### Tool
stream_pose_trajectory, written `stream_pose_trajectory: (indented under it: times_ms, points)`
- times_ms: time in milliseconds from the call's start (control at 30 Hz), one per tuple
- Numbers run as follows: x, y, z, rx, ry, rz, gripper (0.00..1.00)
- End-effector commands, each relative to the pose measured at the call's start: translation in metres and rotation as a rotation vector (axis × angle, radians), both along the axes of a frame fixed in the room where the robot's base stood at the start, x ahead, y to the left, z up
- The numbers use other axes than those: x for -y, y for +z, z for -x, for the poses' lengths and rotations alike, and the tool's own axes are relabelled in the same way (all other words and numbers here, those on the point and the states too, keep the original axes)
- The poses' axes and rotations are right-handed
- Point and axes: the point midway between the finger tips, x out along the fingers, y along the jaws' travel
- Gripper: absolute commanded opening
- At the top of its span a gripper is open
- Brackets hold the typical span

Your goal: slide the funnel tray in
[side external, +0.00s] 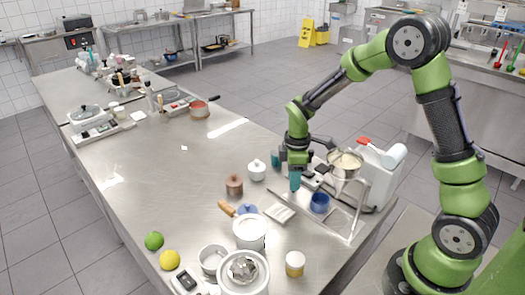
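A metal funnel-like bowl (346,163) with pale contents sits at the right of the steel counter, by a white machine (378,180). I cannot clearly make out a separate funnel tray; its edges may be hidden behind my gripper or merge with the shiny metal around the bowl. My gripper (287,170) points down just left of the bowl, over the counter. Two teal pieces show at its lower end, apart from each other; whether these are its fingers or cups behind it is unclear. I see nothing clearly held.
A blue cup (319,203) stands on a flat metal tray (338,219) below the bowl. A white lidded pot (257,170), a brown pot (234,185) and a white canister (249,232) stand to the left. The counter's middle is mostly clear.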

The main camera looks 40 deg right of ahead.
Motion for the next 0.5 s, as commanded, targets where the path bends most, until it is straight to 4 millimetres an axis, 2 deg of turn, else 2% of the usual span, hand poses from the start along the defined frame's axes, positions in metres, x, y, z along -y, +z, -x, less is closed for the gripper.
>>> stream_pose_trajectory:
  times_ms: [333,500]
  points:
    - [0.000,0.000,0.000,-0.001,0.000,0.000,0.48]
    - [0.000,0.015,0.000,0.001,0.001,0.000,0.48]
